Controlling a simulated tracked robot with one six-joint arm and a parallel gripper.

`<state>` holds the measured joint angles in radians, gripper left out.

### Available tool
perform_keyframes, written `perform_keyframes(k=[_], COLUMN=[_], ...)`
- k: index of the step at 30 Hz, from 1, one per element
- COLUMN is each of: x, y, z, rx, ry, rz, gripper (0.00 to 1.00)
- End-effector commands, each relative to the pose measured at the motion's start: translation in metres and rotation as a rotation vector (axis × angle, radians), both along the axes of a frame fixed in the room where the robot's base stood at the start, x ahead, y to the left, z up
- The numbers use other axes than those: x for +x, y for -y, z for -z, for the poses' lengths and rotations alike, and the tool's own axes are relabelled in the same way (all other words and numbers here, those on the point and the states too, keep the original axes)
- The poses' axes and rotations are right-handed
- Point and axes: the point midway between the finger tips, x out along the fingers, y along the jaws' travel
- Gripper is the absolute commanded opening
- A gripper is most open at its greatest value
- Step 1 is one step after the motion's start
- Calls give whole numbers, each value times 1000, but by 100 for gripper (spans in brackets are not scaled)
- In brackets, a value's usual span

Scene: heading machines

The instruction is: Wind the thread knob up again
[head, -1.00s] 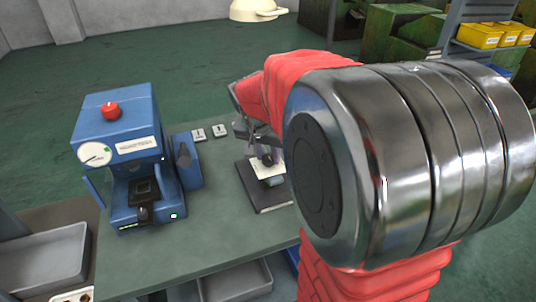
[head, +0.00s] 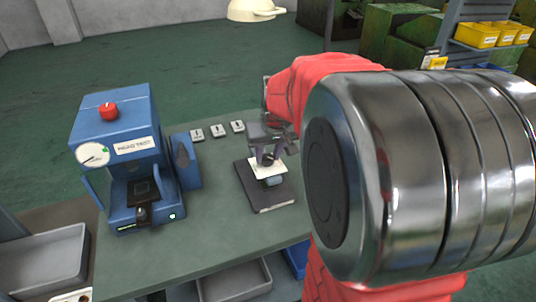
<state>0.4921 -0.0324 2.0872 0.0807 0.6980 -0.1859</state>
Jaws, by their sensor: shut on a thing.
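The thread gauge fixture (head: 257,196) is a dark block with a pale plate (head: 278,169) on it, right of centre on the green bench. My gripper (head: 268,158) comes down over it from behind and is shut on the small dark thread knob (head: 267,160) above the plate. The fingers hide most of the knob, so its height on the thread cannot be told. My red-sleeved arm with its large metal joint fills the right side and hides the bench there.
A blue test machine (head: 117,132) with a dial and a red top knob (head: 109,112) stands left on the bench (head: 205,235). Small marked plates (head: 217,131) lie along the back edge. A grey tray (head: 45,262) is at lower left. Bench space between machine and fixture is clear.

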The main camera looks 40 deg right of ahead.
Motion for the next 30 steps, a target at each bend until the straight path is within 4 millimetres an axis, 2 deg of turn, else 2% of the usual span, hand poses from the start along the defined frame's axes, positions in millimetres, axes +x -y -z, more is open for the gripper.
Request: perform_keyframes(k=[30], x=[0], y=[6], z=[0], rx=[1], ry=[-1], rz=[-651], gripper=[8])
